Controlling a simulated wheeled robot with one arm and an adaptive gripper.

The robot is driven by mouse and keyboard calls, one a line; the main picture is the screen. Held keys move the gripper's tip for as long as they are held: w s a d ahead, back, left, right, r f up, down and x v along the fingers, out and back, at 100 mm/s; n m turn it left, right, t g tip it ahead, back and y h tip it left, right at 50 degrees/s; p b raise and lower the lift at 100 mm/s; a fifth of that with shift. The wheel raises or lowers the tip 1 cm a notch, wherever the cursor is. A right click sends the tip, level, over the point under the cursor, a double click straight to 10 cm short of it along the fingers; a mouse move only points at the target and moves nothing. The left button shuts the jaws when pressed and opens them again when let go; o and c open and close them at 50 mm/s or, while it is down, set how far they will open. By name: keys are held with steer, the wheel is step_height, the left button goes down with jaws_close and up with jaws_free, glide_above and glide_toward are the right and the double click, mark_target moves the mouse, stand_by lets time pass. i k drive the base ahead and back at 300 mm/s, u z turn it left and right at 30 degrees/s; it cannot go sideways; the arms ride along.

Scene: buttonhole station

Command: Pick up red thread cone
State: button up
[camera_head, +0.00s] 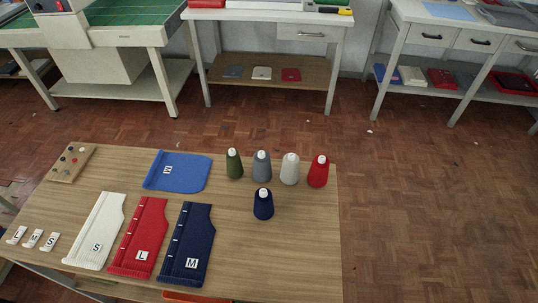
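The red thread cone (318,172) stands upright on the wooden table (285,255), near its back right corner. It is the rightmost in a row of cones, with a white top. A white cone (290,169) stands just left of it, a small gap apart. Farther left in the row are a grey cone (262,166) and a green cone (234,164). A navy cone (263,204) stands alone in front of the row. My gripper is not in view.
Knitted panels in blue (178,172), white (97,232), red (140,238) and navy (187,243) lie flat on the table's left and middle. Small size tags (33,238) and a button board (70,163) lie far left. The table's front right is clear. Other workbenches (265,15) stand behind across open floor.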

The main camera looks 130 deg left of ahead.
mark_target(318, 175)
steer(key=u, duration=5.15)
steer(key=k, duration=0.6)
steer(key=z, duration=0.6)
steer(key=i, duration=1)
steer(key=u, duration=0.05)
